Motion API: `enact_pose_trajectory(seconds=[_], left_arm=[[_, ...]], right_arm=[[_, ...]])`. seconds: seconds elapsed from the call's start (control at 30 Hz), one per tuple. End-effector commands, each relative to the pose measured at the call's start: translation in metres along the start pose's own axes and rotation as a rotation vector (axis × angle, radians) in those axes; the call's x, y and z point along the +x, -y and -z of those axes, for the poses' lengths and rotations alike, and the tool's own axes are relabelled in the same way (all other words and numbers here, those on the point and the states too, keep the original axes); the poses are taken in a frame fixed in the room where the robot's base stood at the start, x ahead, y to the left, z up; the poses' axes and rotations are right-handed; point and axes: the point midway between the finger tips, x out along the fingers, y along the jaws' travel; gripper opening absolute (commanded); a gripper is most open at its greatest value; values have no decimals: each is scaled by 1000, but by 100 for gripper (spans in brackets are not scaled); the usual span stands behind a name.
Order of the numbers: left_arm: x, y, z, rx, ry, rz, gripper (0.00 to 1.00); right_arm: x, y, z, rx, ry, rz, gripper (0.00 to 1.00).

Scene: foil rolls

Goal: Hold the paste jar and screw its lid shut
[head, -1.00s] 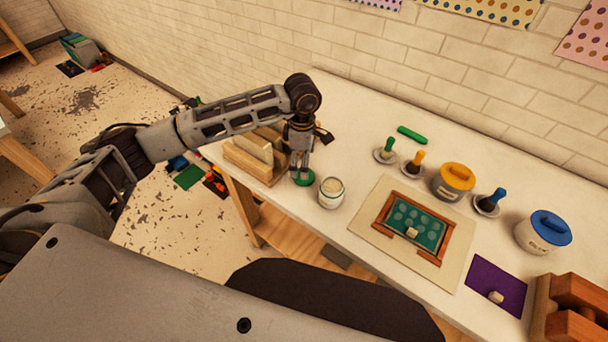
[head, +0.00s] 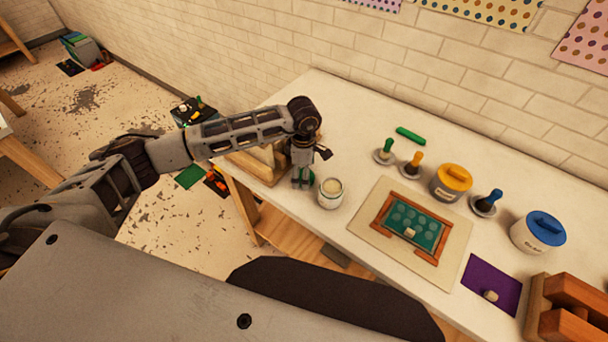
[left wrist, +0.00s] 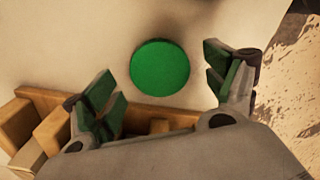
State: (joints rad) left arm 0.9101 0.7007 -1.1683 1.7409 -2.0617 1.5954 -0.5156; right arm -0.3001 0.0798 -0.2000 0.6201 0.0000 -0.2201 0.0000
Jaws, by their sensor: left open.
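The paste jar (head: 331,195) is a small white pot standing upright and open on the white bench, its pale paste showing at the top. A round green lid (left wrist: 160,67) lies flat on the bench to the left of the jar. In the head view it is mostly hidden behind my left gripper (head: 302,183). In the left wrist view my left gripper (left wrist: 168,88) is open and pointing down, with green pads on its fingers. The lid lies between and a little beyond the fingertips, with a gap on each side. My right gripper is in no view.
A wooden rack (head: 256,166) stands close to the left gripper; it also shows in the left wrist view (left wrist: 40,128).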

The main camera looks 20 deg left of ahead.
Motion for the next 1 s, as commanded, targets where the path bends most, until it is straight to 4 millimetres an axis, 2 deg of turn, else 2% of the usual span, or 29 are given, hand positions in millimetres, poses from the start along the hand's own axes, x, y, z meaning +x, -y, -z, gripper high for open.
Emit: enact_pose_trajectory(seconds=[0.17,0.57,0.87,0.9,1.0], left_arm=[[8,0,0,0,-1,0,86],[8,0,0,0,-1,0,86],[8,0,0,0,-1,0,50],[8,0,0,0,-1,0,47],[8,0,0,0,-1,0,47]], right_arm=[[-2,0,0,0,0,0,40],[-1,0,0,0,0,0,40],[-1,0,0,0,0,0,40],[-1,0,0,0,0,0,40],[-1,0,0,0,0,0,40]])
